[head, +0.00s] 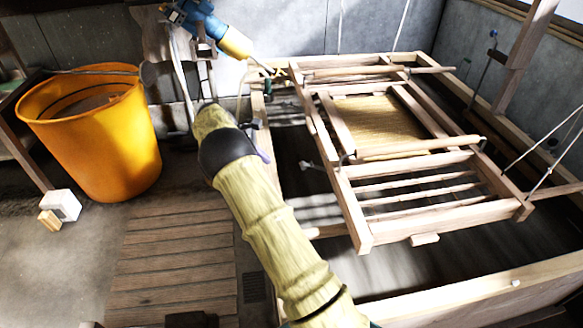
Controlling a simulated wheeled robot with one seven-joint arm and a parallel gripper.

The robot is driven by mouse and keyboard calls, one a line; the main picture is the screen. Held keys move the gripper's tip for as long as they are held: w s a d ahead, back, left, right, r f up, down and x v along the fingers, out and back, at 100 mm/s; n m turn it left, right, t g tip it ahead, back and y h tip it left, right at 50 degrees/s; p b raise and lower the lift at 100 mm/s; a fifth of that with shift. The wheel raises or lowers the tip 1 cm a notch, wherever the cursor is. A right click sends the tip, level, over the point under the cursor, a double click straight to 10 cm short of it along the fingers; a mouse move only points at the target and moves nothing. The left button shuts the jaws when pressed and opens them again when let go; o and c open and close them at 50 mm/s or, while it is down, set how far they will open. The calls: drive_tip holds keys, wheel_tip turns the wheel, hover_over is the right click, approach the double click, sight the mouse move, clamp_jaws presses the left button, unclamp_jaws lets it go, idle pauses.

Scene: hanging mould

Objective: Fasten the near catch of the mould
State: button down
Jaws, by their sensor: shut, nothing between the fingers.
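The mould (362,228) is a pale wooden frame hung on white cords over a dark vat. A yellow-brown screen (378,122) lies inside its inner frame. A round wooden bar (422,149) crosses the near side of the screen, and another (375,71) crosses the far side. A small grey fitting (312,165) sticks out at the mould's left side; I cannot tell if it is the near catch or whether it is fastened. My gripper (268,68) shows small beside the mould's far left corner, shut and empty. It appears apart from the near bar.
A large orange tub (98,135) stands at the left, with a white block (64,205) near it. A slatted wooden board (170,265) lies on the floor. The vat's near rim (490,290) runs below the mould. My arm crosses the middle, hiding part of the vat's left side.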

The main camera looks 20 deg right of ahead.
drive_tip(key=shift+w+a+f+n+h, duration=0.4)
drive_tip(key=shift+w+a+n+h, duration=0.1)
drive_tip(key=shift+w+n, duration=0.15)
drive_tip(key=s+d+f+p, duration=0.2)
drive_tip(key=d+f, duration=0.3)
drive_tip(key=d, duration=0.5)
drive_tip(key=shift+f+p, duration=0.15)
drive_tip(key=shift+p, duration=0.5)
drive_tip(key=shift+d, duration=0.1)
drive_tip(key=shift+d+r+y+p, duration=0.1)
drive_tip(key=shift+r+y+p, duration=0.25)
drive_tip(key=shift+y, duration=0.05)
